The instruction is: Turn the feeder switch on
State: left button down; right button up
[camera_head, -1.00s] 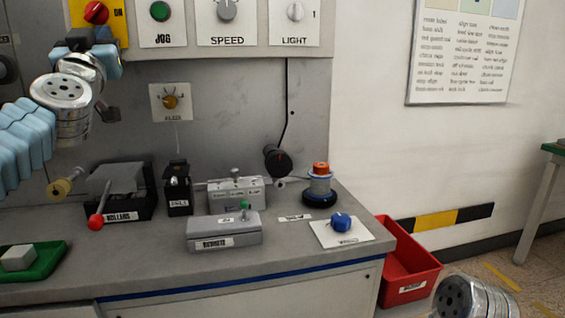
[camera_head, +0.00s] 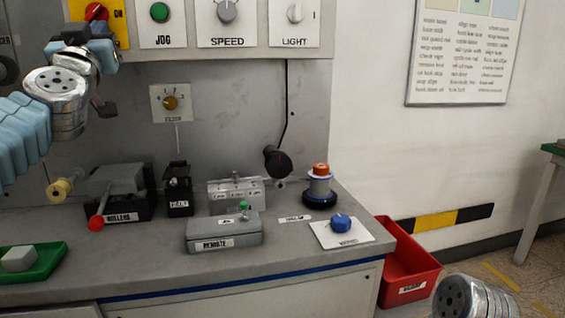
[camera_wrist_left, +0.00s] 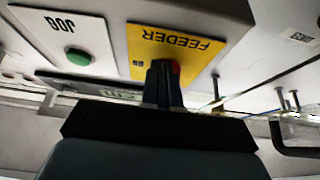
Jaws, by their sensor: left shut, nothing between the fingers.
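The feeder switch is a red knob (camera_head: 96,12) on a yellow plate (camera_head: 120,28) at the top left of the head view, with "ON" printed to the knob's right. My left gripper (camera_head: 76,32) is just below the knob in the head view. In the left wrist view, its dark fingers (camera_wrist_left: 163,72) are shut and empty, with their tips overlapping the knob. I cannot tell whether they touch it. My right gripper is out of view.
The JOG button (camera_head: 160,12), SPEED knob (camera_head: 227,10) and LIGHT knob (camera_head: 296,12) sit to the right on the same panel. A small dial plate (camera_head: 171,103) is on the wall below. The grey bench (camera_head: 130,262) holds several devices. A red bin (camera_head: 405,265) stands beside it.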

pick_arm(q)
jog(key=shift+s+a+f, duration=0.1)
jog(key=shift+a, duration=0.35)
dwell(0.5)
jog(key=shift+s+a, duration=0.15)
jog(key=shift+a, duration=0.4)
jog(key=s+d, duration=0.1)
jog(key=s, duration=0.5)
jog(key=shift+d+f, duration=0.15)
jog(key=shift+f, duration=0.1)
dwell(0.4)
